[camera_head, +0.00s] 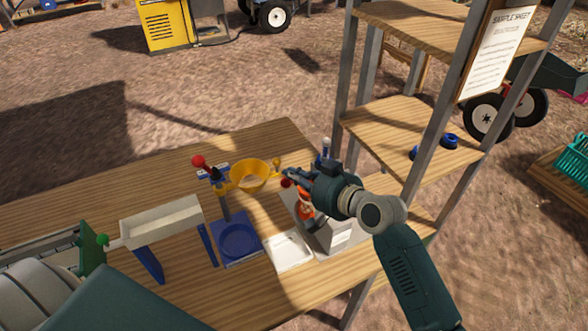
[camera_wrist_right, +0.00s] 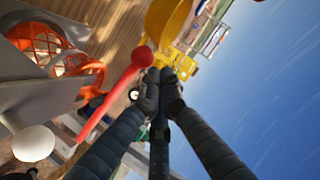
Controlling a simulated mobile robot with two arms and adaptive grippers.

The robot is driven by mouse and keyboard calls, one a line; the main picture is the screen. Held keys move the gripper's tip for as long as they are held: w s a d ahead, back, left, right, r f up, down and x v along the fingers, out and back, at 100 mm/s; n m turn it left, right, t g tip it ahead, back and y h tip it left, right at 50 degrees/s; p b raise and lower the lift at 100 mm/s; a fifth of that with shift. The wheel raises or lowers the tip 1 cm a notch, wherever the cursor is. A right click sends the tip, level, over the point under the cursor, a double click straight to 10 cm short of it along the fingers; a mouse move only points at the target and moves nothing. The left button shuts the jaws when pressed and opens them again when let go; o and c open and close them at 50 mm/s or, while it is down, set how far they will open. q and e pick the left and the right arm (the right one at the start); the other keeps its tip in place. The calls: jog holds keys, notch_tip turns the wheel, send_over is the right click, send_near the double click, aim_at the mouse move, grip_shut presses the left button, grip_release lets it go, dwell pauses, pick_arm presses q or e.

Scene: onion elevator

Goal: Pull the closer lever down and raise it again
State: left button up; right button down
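In the head view, a red-knobbed lever (camera_head: 286,183) stands beside the grey machine with the orange basket (camera_head: 305,205). My right gripper (camera_head: 292,175) is right at this knob. In the right wrist view, the lever's red ball (camera_wrist_right: 143,57) and red rod (camera_wrist_right: 108,100) lie just left of the fingertips. My right gripper's fingertips (camera_wrist_right: 160,82) are drawn together with nothing visible between them; whether they touch the ball I cannot tell. Another red-knobbed lever (camera_head: 198,161) stands farther left. My left gripper is out of view.
A yellow bowl (camera_head: 250,174) sits between the levers. A blue stand (camera_head: 236,255), a white tray (camera_head: 290,262) and a pale trough (camera_head: 162,222) are on the wooden table (camera_head: 100,190). A shelf (camera_head: 420,140) rises on the right, close to my right arm. A white knob (camera_wrist_right: 33,143) shows in the wrist view.

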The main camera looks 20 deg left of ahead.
jog(key=shift+s+a+f+b, duration=0.1)
jog(key=shift+f+b, duration=0.15)
jog(key=shift+f, duration=0.35)
jog(key=shift+s+a+f+b, duration=0.1)
jog(key=shift+f+b, duration=0.1)
jog(key=shift+f, duration=0.35)
jog(key=v, duration=1.2)
jog(key=shift+s+d+f, duration=0.1)
